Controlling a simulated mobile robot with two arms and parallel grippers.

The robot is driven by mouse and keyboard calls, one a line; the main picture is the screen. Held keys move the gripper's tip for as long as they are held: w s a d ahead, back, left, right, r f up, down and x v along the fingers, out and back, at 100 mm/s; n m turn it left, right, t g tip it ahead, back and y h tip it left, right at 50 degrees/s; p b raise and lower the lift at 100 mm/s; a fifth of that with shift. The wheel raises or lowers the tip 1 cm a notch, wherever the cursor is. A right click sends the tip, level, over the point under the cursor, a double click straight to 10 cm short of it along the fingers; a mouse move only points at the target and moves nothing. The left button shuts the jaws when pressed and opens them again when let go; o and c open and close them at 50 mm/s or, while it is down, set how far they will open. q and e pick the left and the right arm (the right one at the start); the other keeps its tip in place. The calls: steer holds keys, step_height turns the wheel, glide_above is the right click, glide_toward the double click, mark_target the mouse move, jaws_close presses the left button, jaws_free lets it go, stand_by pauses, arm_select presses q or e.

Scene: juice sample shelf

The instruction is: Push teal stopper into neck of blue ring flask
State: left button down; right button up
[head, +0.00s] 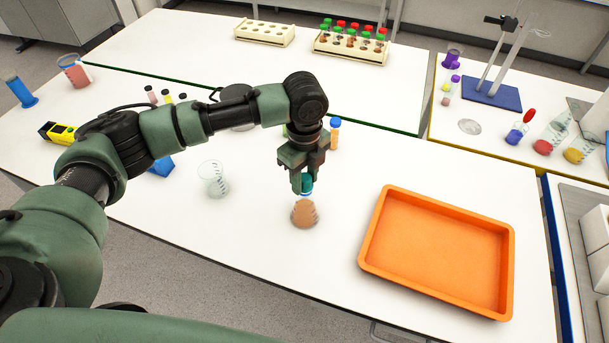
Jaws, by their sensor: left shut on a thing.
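My left gripper (302,178) points down in the middle of the white table and is shut on the teal stopper (307,186). The stopper shows between and just below the fingers. Directly under it stands an upright conical flask (305,213) with orange-brown liquid. The stopper is at the flask's neck; I cannot tell whether it is seated in it or only resting above. My right gripper is not in view.
An orange tray (440,250) lies right of the flask. An empty glass beaker (213,178) stands to its left. A blue-capped vial (334,133) stands behind the gripper. Racks (352,46) stand at the back. The table front of the flask is clear.

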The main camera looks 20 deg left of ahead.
arm_select(q)
steer(key=c, duration=0.9)
jaws_free()
steer(key=shift+o, duration=0.2)
steer(key=shift+r, duration=0.1)
